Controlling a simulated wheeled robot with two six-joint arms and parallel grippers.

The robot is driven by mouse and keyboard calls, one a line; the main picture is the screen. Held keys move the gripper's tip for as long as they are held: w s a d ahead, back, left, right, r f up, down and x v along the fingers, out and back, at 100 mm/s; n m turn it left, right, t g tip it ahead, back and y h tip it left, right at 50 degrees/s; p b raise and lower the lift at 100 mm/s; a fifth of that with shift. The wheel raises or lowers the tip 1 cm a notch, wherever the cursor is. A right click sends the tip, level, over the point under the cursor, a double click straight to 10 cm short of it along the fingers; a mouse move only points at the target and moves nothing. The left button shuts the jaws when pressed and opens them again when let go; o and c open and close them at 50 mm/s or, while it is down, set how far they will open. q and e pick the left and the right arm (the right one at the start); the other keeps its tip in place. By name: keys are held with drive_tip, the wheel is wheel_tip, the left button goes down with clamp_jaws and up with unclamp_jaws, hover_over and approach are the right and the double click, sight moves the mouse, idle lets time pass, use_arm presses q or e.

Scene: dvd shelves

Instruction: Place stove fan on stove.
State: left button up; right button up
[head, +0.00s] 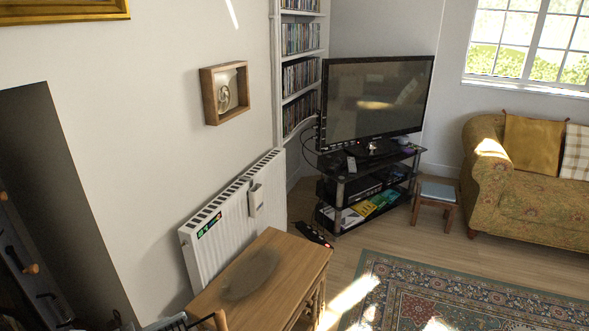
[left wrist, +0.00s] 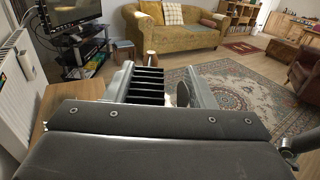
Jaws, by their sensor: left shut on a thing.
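My left gripper (left wrist: 160,84) is shut on a dark, finned thing (left wrist: 147,84) that looks like the stove fan. Its black slats show between the two grey fingers in the left wrist view, and a small rounded disc shows by the right finger. Its lower part is hidden by the gripper body. In the head view, a dark stove-like body (head: 26,262) with a wooden knob stands at the left edge by the alcove, mostly cut off. A grey, partly cropped shape with a wooden knob is at the bottom edge. My right gripper is not in view.
A wooden side table (head: 255,277) stands in front of a white radiator (head: 222,225). A television (head: 375,100) on a black stand is behind. A sofa (head: 500,185) and patterned rug (head: 420,295) lie to the right. The wooden floor between table and rug is clear.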

use_arm(q)
drive_tip(key=shift+d+f+n+t+y, duration=0.2)
drive_tip(key=shift+d+n+t+y, duration=0.1)
drive_tip(key=shift+n+t+y, duration=0.25)
drive_tip(key=shift+d+n+t+y, duration=0.1)
drive_tip(key=shift+n+t+y, duration=0.55)
drive_tip(key=shift+t+y, duration=0.15)
drive_tip(key=shift+a+r+n+t+y, duration=0.25)
drive_tip(key=shift+n+t+y, duration=0.35)
drive_tip(key=shift+y, duration=0.15)
drive_tip(key=shift+a+r+n+t+y, duration=0.1)
drive_tip(key=shift+a+n+t+y, duration=0.1)
drive_tip(key=shift+n+t+y, duration=0.45)
drive_tip(key=shift+d, duration=0.1)
